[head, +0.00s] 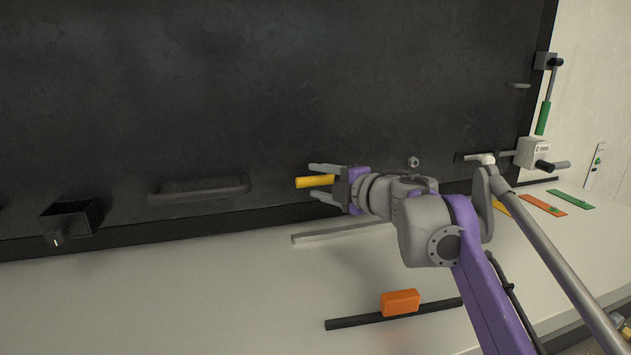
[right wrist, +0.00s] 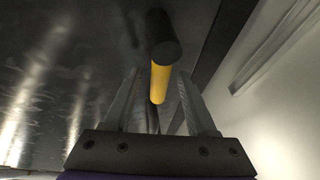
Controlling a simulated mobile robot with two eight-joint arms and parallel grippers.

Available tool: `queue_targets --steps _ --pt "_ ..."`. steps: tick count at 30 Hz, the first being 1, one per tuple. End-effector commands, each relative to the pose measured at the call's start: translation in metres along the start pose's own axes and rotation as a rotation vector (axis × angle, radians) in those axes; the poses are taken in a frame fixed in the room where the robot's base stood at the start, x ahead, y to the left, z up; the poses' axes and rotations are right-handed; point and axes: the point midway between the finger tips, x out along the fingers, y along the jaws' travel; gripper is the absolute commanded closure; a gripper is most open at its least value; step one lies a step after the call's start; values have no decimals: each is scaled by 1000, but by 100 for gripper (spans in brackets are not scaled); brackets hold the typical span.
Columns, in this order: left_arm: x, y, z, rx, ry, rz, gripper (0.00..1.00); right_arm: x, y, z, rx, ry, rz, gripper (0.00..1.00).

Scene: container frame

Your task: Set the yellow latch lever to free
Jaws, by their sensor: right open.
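The yellow latch lever (head: 314,181) shows in the head view in front of the lower part of the dark panel, as a short yellow bar pointing left out of my right gripper. My right gripper (head: 322,181) is open, with one finger above the lever and one below it. In the right wrist view the yellow lever (right wrist: 160,82) with its dark round end lies between the two open fingers (right wrist: 155,100), with a gap on each side. The lever's base and pivot are hidden behind my gripper and arm. My left gripper is not in view.
The dark panel (head: 200,90) has a black handle (head: 200,188) and a black box (head: 73,218). An orange block (head: 400,302) sits on a black rail on the white ledge. A green-handled lever (head: 543,118) and a grey box (head: 532,152) are at right.

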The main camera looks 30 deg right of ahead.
Motion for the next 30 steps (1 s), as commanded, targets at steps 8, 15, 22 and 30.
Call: queue_targets --steps 8,15,22,30 --pt "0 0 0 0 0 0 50 15 0 0 0 0 0 43" --pt "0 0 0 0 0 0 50 15 0 0 0 0 0 52" --pt "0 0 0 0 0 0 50 15 0 0 0 -1 0 93" --pt "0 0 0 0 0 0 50 15 0 0 0 -1 0 100"
